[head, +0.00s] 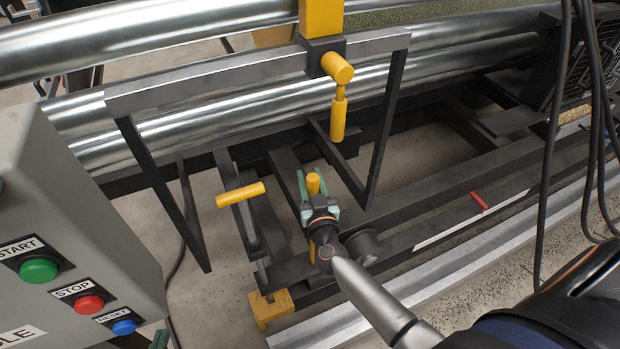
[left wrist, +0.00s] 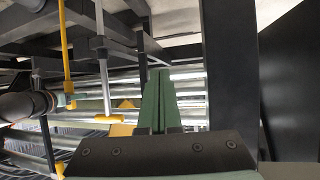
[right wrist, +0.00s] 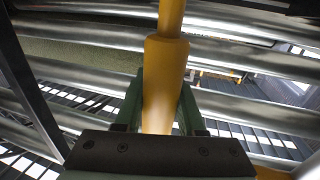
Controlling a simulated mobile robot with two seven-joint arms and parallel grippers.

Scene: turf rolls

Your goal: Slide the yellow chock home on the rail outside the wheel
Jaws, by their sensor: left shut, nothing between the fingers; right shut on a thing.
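A yellow block (head: 272,310), which looks like the chock, sits at the near left end of the pale rail (head: 300,335) in the head view. My right gripper (head: 316,190) is shut on a yellow upright handle (head: 313,181). The handle stands between the green fingers in the right wrist view (right wrist: 164,85). My left gripper (left wrist: 155,95) is shut and empty. In the head view only a bit of its green shows at the bottom edge. I cannot pick out the wheel with certainty.
A grey control box (head: 75,215) with buttons fills the lower left. A yellow T-handle (head: 240,194) stands left of my right gripper. Another yellow handle (head: 338,118) hangs from the grey bar frame above. Steel rollers (head: 200,45) run behind. Dark cables hang at the right.

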